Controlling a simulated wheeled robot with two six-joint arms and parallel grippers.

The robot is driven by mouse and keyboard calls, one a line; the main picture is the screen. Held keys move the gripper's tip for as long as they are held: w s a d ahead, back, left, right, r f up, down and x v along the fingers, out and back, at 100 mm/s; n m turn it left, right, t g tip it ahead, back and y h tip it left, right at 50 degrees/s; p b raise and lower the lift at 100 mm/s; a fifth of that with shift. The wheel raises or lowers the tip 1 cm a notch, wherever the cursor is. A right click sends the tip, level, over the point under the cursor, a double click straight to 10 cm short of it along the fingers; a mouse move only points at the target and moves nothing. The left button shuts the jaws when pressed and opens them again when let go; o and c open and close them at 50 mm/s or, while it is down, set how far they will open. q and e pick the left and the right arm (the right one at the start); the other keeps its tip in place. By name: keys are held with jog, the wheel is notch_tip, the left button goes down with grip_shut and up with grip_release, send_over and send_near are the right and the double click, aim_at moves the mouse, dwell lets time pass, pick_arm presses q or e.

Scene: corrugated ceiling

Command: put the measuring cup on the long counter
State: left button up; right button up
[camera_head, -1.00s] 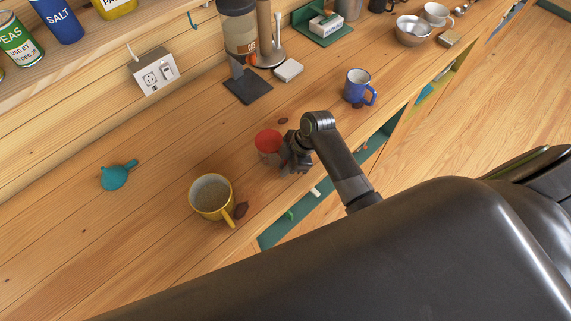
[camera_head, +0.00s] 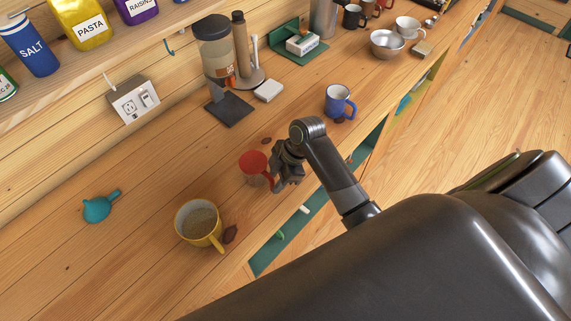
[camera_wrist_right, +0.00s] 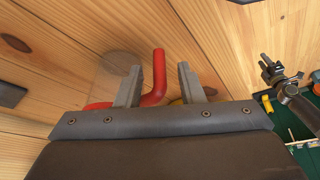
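A cup with a red top and a paler body (camera_head: 254,167), apparently the measuring cup, stands on the long wooden counter (camera_head: 140,180). Its red handle shows in the right wrist view (camera_wrist_right: 158,70). My right gripper (camera_head: 287,170) is close beside the cup on its right. In the wrist view its two fingers (camera_wrist_right: 159,84) are apart, one on each side of the handle, with gaps visible. The cup's lower part is partly hidden by the gripper. My left gripper (camera_wrist_right: 283,70) shows small at the right of the wrist view, its fingers seemingly spread and empty.
A yellow mug (camera_head: 200,223) stands nearby at the front left, and a blue mug (camera_head: 339,101) behind to the right. A teal object (camera_head: 100,206) lies at left. Bare counter lies between the teal object and the cup.

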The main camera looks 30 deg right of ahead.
jog(key=b+v, duration=0.1)
jog(key=v, duration=0.7)
jog(key=shift+d, duration=0.15)
jog(key=s+d+f+m+t+h, duration=0.1)
jog(key=s+d+m+h, duration=0.25)
jog(key=s+m, duration=0.6)
jog(key=s+d+f+m+t+h, duration=0.1)
jog(key=s+d+m+t+h, duration=0.15)
jog(key=s+d+m, duration=0.65)
jog(key=s+a+f+n+g+b, duration=0.1)
jog(key=s+f+b, duration=0.15)
jog(key=f, duration=1.35)
jog(key=s+a+f+n+g+b, duration=0.15)
jog(key=f+b, duration=0.25)
jog(key=f, duration=1.2)
jog(key=s+f+b, duration=0.3)
jog(key=s+f, duration=0.4)
jog(key=f, duration=0.3)
jog(key=s+a+f+b, duration=0.1)
jog(key=s+f+b, duration=0.2)
jog(key=s+f, duration=0.4)
notch_tip(320, 180, down, 4)
jog(key=shift+a+f+g+y, duration=0.2)
jog(key=shift+g+y, duration=0.1)
jog(key=shift+g, duration=0.1)
